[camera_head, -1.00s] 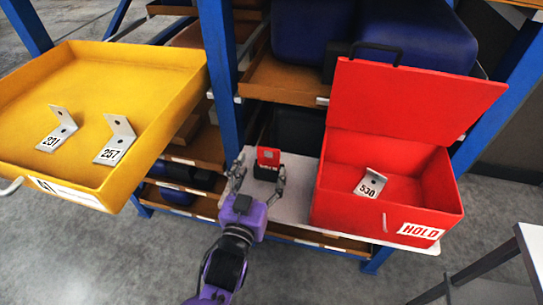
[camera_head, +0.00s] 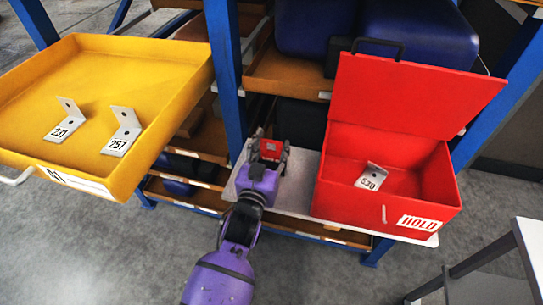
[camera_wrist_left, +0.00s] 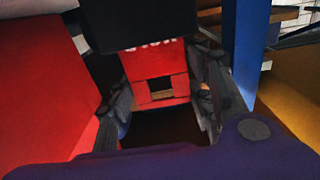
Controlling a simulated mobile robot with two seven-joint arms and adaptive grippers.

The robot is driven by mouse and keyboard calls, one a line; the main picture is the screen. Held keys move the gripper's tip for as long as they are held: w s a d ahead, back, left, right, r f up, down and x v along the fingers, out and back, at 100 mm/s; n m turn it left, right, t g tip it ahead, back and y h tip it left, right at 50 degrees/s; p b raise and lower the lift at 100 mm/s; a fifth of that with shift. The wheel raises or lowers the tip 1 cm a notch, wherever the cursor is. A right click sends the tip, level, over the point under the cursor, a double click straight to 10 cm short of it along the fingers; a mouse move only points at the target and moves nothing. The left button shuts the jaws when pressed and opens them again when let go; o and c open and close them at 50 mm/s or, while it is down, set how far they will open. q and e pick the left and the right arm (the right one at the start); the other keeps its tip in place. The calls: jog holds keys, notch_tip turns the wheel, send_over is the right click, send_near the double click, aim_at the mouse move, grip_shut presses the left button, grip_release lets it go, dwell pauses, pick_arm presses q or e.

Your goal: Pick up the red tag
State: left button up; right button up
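The red tag (camera_head: 271,149) stands upright in a dark holder on the white shelf board, left of the red box. In the left wrist view the red tag (camera_wrist_left: 150,62) has light lettering, partly hidden, and a small rectangular opening. My left gripper (camera_head: 269,150) reaches over the board with its fingers on both sides of the tag. In the left wrist view the fingers of my left gripper (camera_wrist_left: 160,95) look open, with the tag between them; I cannot tell whether either finger touches it. The holder is mostly hidden. My right gripper is not in view.
The open red box (camera_head: 334,192), marked HOLD, stands close on the right with a bracket (camera_head: 371,177) labelled 530. A yellow tray (camera_head: 40,160) at left holds brackets 231 (camera_head: 66,121) and 257 (camera_head: 123,133). A blue post (camera_head: 224,80) rises just left of my gripper.

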pick_arm(q)
jog(key=c, duration=0.4)
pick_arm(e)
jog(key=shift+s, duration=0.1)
pick_arm(q)
jog(key=shift+r, duration=0.2)
notch_tip(320, 180, up, 10)
jog(key=shift+f+p, duration=0.2)
jog(key=shift+p, duration=0.3)
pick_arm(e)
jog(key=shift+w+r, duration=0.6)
